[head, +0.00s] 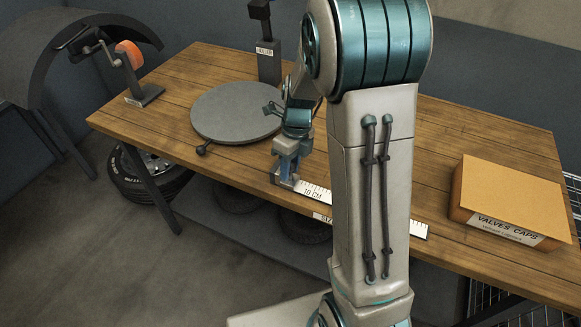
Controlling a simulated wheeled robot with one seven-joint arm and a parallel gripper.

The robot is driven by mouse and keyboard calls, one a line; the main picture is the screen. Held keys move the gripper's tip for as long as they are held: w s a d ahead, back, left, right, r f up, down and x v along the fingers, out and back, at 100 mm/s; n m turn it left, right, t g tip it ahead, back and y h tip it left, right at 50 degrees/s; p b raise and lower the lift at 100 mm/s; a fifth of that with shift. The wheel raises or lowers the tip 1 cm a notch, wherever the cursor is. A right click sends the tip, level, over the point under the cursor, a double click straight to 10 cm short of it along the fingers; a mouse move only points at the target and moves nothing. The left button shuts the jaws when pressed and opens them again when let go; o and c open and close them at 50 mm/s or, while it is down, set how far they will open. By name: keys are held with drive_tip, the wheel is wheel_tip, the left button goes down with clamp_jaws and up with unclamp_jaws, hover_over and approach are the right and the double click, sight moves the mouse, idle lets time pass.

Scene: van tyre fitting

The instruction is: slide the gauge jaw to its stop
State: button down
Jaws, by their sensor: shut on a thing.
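The gauge is a white ruled scale (316,191) marked "10 CM" along the front edge of the wooden table; my arm covers its middle, and its right end shows past the arm. My gripper (284,178) points down at the scale's left end and is shut on the small grey gauge jaw (285,183). My fingers largely hide the jaw. The stop cannot be made out.
A round grey turntable (237,111) with a small knob lies behind and left of my gripper. A labelled black holder (268,60) stands behind it. An orange-wheeled stand (146,92) is at the table's left end. A "VALVES CAPS" box (512,198) sits at right.

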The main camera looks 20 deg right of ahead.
drive_tip(key=c, duration=1.1)
unclamp_jaws()
drive_tip(key=shift+w+a, duration=0.2)
drive_tip(key=shift+r, duration=0.1)
wheel_tip(320, 180, up, 14)
drive_tip(key=w+d, duration=0.1)
drive_tip(key=d, duration=0.1)
drive_tip(key=shift+w+f+b, duration=0.25)
drive_tip(key=shift+w+b, duration=0.05)
drive_tip(key=s+a+n+t+h, duration=0.1)
drive_tip(key=s+n+t, duration=0.3)
drive_tip(key=s+n, duration=1.5)
drive_tip(key=n, duration=0.9)
drive_tip(key=shift+a+f+n+t+h, duration=0.3)
drive_tip(key=shift+f+h, duration=0.1)
